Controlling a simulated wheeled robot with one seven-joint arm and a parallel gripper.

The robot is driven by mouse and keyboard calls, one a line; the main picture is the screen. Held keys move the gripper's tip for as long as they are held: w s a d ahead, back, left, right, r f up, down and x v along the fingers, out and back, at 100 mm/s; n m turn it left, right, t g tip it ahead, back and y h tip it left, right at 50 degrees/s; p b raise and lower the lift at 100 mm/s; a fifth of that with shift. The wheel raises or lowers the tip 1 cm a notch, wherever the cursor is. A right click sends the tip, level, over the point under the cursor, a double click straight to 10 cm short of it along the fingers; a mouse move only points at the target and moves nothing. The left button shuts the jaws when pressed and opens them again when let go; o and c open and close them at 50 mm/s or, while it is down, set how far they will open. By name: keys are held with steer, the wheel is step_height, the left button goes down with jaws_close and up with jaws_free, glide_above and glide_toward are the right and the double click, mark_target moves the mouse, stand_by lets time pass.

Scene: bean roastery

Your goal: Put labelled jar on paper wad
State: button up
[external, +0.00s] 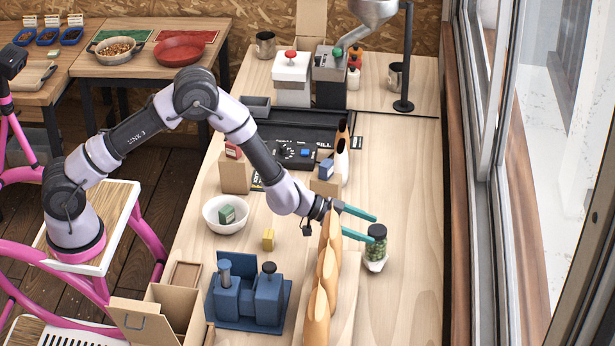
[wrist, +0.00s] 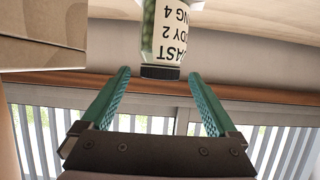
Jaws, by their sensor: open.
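The labelled jar (external: 377,249) stands on the right part of the bench, a clear jar of green contents with a dark lid. In the wrist view the jar (wrist: 161,42) appears upside down, its white printed label facing me. My gripper (external: 371,228) is open and empty. In the wrist view the lid lies between the fingertips of my gripper (wrist: 159,76), or just beyond them; I cannot tell how deep. A white patch (external: 375,266) shows at the jar's foot; I cannot tell whether it is the paper wad or part of the label.
Long bread-like shapes (external: 326,265) stand in a row just left of the jar, under my wrist. A blue double holder (external: 250,298), a white bowl (external: 225,214) and a yellow block (external: 268,239) are farther left. The bench (external: 408,215) is clear right of the jar, towards the window.

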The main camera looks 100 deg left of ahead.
steer(key=v, duration=0.5)
steer(key=shift+s, duration=0.25)
steer(key=s+d+r+m+g+y, duration=0.1)
steer(key=s+d+r, duration=0.2)
steer(key=s+r, duration=0.35)
steer(key=s+d+r+m+g, duration=0.1)
steer(key=s+d+r, duration=0.15)
steer(key=r, duration=0.75)
steer(key=s+d+r+m+g+y, duration=0.1)
steer(key=s+d+r, duration=0.2)
steer(key=s+r, duration=0.4)
steer(key=s+d+r+g, duration=0.1)
steer(key=s+d+r, duration=0.1)
steer(key=s, duration=1.3)
steer(key=s+d+r+m+g, duration=0.1)
steer(key=s+r, duration=0.4)
steer(key=s, duration=1)
steer(key=shift+s+d+r+g, duration=0.15)
steer(key=shift+s+d+g, duration=0.25)
steer(key=shift+d+g, duration=0.55)
steer(key=shift+d+t, duration=0.2)
steer(key=shift+t, duration=0.05)
